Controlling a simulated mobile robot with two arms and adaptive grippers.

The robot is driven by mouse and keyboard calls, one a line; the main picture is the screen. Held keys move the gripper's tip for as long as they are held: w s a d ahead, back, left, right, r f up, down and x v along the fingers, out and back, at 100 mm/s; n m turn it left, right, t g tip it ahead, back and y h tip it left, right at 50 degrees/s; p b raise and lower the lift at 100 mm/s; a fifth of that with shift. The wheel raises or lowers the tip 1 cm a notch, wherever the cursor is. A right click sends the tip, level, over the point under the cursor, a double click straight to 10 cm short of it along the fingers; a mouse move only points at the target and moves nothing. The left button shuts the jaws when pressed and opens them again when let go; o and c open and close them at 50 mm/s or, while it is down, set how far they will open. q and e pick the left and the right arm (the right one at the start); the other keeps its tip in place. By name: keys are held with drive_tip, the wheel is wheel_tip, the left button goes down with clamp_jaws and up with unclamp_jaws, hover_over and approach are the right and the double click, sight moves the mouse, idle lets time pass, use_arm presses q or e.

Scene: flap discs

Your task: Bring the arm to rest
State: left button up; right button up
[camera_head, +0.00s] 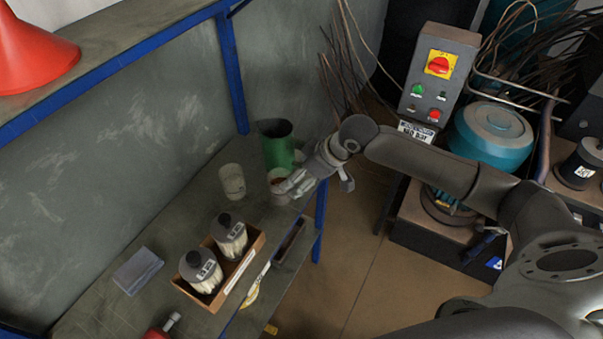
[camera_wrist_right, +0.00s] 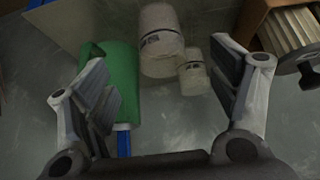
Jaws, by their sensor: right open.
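My right arm reaches in from the right in the head view. Its gripper (camera_head: 297,182) is above the front edge of the workbench (camera_head: 95,310), close to a green mug (camera_head: 277,150). In the right wrist view the gripper (camera_wrist_right: 168,88) has its two fingers wide apart with nothing held between them. The green mug (camera_wrist_right: 118,75) shows beside the left finger, partly hidden by it. Two pale labelled containers (camera_wrist_right: 160,42) stand beyond the gap between the fingers. My left gripper is not in the head view.
A wooden box (camera_head: 257,250) holds two dark-capped bottles. A grey block (camera_head: 138,270) and a red object (camera_head: 158,332) lie nearby. A blue-framed shelf bears a red cone (camera_head: 35,55). At right are a control box (camera_head: 440,85) and a teal drum (camera_head: 492,137). Floor between is open.

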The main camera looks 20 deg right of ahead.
drive_tip(key=s+a+f, duration=0.5)
drive_tip(key=s+a, duration=0.4)
drive_tip(key=s, duration=0.4)
drive_tip(key=s+d+f+m+g+h, duration=0.1)
drive_tip(key=s+d+m+h, duration=0.2)
drive_tip(key=s, duration=0.4)
drive_tip(key=s+d+f+m+g+h, duration=0.1)
drive_tip(key=s+d+m, duration=0.2)
drive_tip(key=s+d, duration=0.4)
wheel_tip(320, 180, down, 27)
drive_tip(key=s+a+g, duration=0.1)
drive_tip(key=s+a, duration=0.1)
drive_tip(key=s, duration=0.1)
drive_tip(key=s+d+f+g, duration=0.1)
drive_tip(key=s+d+f, duration=0.2)
drive_tip(key=s+f, duration=1.2)
drive_tip(key=shift+s+d+n, duration=0.2)
drive_tip(key=shift+s+n, duration=0.2)
